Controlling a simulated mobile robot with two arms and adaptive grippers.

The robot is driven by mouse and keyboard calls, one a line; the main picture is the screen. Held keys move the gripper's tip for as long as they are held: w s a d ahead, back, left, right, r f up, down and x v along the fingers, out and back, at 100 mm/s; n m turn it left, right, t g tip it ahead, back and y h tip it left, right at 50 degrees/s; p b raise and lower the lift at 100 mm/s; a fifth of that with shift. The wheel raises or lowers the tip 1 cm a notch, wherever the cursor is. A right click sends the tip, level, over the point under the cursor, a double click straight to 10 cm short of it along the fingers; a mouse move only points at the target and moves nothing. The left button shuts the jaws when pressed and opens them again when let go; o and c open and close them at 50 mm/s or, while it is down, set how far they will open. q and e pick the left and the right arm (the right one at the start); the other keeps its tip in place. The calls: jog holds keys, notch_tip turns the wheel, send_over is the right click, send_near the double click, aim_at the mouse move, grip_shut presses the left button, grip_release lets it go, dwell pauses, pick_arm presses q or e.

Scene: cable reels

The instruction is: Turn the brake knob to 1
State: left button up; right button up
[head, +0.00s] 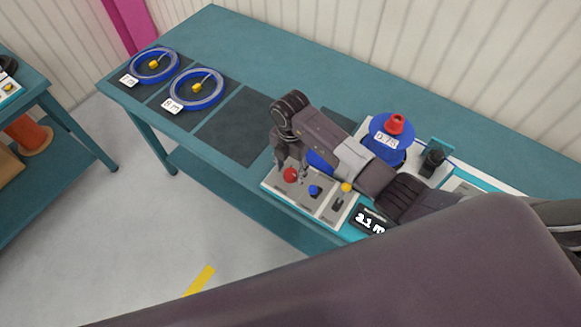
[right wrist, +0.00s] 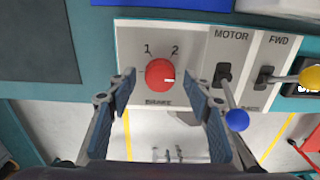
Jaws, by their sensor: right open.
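The red brake knob (right wrist: 160,73) sits on a pale panel (right wrist: 135,40) marked BRAKE, with the figures 1 and 2 above it. A small white mark shows at the knob's right, lower part; it points at neither figure. In the head view the knob (head: 290,175) is just below my right gripper (head: 291,164). In the right wrist view my right gripper (right wrist: 160,80) is open, with a finger on each side of the knob and gaps between. My left gripper is not in view.
Right of the knob are a MOTOR lever with a blue ball (right wrist: 237,120) and a FWD lever with a yellow ball (right wrist: 311,75). A display (head: 370,220) reads about 2.1 m. Blue cable reels (head: 197,90) lie on the teal table (head: 260,60). My arm hides part of the bench.

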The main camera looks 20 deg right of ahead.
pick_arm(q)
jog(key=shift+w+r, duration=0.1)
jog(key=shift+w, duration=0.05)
pick_arm(e)
jog(key=shift+f, duration=0.4)
jog(key=shift+c, duration=0.4)
jog(key=c, duration=1)
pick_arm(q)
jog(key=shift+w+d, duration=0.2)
pick_arm(e)
jog(key=shift+c, duration=0.2)
